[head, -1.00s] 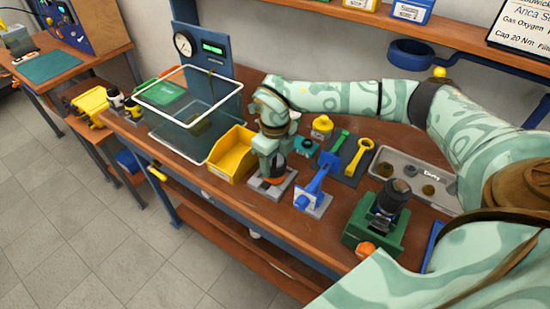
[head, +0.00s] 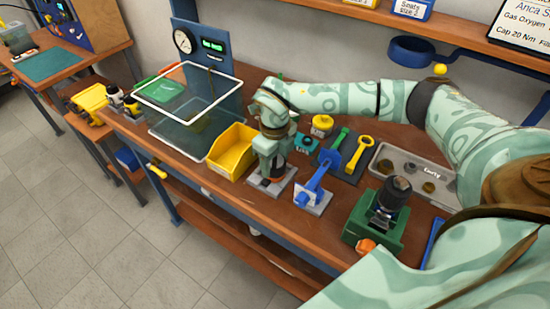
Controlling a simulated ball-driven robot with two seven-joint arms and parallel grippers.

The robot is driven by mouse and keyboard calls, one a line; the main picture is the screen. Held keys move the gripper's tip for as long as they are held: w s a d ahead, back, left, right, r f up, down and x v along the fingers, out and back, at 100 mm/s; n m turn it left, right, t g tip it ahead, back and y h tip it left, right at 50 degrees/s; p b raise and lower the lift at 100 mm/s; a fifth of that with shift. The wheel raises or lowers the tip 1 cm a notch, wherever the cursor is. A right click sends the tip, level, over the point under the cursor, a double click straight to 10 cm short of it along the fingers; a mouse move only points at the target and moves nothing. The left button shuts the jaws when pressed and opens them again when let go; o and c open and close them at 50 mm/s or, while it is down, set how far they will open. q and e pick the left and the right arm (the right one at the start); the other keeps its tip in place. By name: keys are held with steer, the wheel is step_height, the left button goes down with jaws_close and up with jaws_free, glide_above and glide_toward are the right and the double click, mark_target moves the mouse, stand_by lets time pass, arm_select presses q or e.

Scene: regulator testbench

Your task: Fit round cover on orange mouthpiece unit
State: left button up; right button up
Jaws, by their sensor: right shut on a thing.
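My left gripper is not in view.
A yellow bin (head: 232,153) stands close left of the gripper, and a blue clamp fixture (head: 314,190) close right. Further right are a green vise holding a dark part (head: 373,232) and a grey tray (head: 440,187). A white-rimmed clear tank (head: 190,130) stands left.

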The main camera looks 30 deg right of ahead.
steer(key=shift+f, duration=0.25)
steer(key=o, duration=1.4)
steer(key=shift+o, duration=0.2)
steer(key=shift+r, duration=0.15)
step_height(320, 180, up, 8)
steer(key=p, duration=0.7)
